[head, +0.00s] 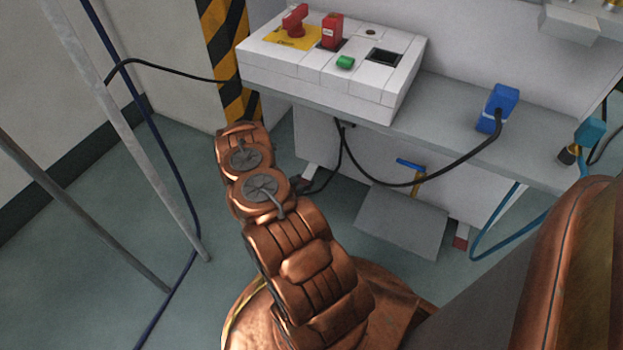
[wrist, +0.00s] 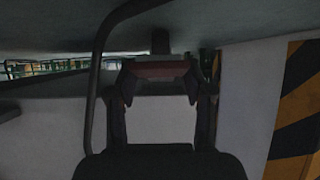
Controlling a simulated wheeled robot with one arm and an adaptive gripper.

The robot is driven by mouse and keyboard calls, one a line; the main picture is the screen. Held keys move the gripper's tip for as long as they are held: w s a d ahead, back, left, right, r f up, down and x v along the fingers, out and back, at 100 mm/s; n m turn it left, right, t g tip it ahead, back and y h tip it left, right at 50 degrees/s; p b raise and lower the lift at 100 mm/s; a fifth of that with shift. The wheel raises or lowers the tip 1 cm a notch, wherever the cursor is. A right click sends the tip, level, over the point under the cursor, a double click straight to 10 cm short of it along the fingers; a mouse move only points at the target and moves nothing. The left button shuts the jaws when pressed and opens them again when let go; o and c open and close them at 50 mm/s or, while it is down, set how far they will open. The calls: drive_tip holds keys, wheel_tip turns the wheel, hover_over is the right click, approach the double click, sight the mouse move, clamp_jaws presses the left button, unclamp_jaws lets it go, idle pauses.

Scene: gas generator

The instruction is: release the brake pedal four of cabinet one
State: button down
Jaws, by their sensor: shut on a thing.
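In the wrist view, my gripper (wrist: 159,88) has its two dark fingers on either side of a dark reddish pedal-like piece (wrist: 160,70) under the cabinet's underside. The fingers are shut on this piece, which fits a caster brake pedal; its number cannot be read. Its tilt is hard to tell in the dim light. Cabinet one (head: 400,190) appears as the white cabinet with a grey ledge in the head view. A red pedal-like piece (head: 460,242) shows at its lower right foot.
A black cable (wrist: 92,100) runs close beside the left finger. A white control box (head: 330,70) with red switches sits on the ledge. A striped pillar (head: 228,55) and thin metal poles (head: 130,120) stand to the left. A blue plug (head: 497,106) has a hanging cable.

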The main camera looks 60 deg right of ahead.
sight(309, 174)
drive_tip(key=shift+r+y+p, duration=1.1)
drive_tip(key=shift+r+p, duration=0.4)
drive_tip(key=shift+p, duration=0.75)
drive_tip(key=shift+r+p, duration=0.3)
drive_tip(key=shift+p, duration=0.25)
drive_tip(key=shift+d, duration=0.1)
drive_tip(key=shift+r, duration=0.1)
drive_tip(key=shift+c, duration=2.2)
unclamp_jaws()
drive_tip(key=v, duration=1.2)
